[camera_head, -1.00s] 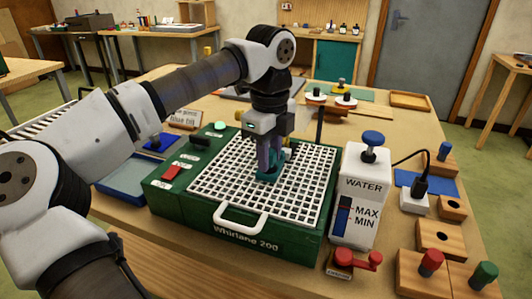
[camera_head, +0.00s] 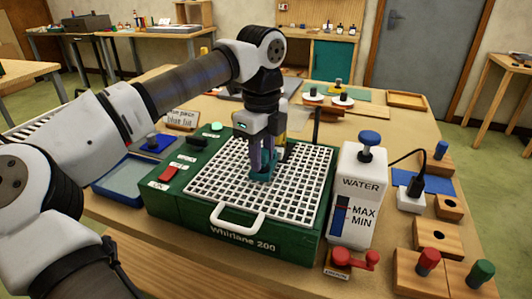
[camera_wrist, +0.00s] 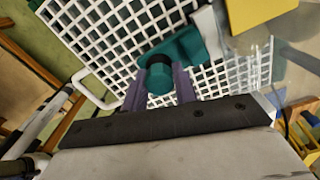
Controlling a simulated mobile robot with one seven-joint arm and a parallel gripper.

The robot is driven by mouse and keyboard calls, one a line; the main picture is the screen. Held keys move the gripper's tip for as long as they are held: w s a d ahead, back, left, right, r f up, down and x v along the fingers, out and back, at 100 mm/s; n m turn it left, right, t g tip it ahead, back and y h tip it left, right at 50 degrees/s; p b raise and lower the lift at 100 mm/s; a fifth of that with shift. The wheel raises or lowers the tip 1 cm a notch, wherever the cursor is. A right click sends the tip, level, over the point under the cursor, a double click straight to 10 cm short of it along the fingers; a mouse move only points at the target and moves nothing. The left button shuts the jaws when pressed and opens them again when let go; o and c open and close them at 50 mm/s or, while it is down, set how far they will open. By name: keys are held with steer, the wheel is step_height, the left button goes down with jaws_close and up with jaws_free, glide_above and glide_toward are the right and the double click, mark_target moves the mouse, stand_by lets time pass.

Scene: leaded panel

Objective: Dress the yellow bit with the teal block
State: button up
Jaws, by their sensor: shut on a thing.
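The teal block (camera_head: 262,172) is in my gripper (camera_head: 262,158), low over the white grid (camera_head: 225,185) of the green grinder. In the wrist view, the purple fingers (camera_wrist: 160,86) close around the block's round teal knob (camera_wrist: 160,76), which has a dark collar. Its teal body (camera_wrist: 184,44) extends up and right, beside or against a pale grey piece. A yellow part (camera_wrist: 250,14), likely the yellow bit, lies just beyond. In the head view, yellow (camera_head: 283,138) shows just right of my gripper, partly hidden. I cannot tell whether block and bit touch.
The green grinder (camera_head: 270,243) has a red switch (camera_head: 168,174) and a front handle. A black post (camera_head: 317,126) stands at its right rear. The white water bottle (camera_head: 357,200) stands close on the right, with wooden holders beyond. A blue tray (camera_head: 124,183) sits left.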

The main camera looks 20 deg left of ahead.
steer(key=shift+a, duration=0.35)
steer(key=shift+a, duration=0.45)
steer(key=shift+d, duration=0.15)
stand_by(0.5)
steer(key=shift+d, duration=0.4)
steer(key=shift+d, duration=0.15)
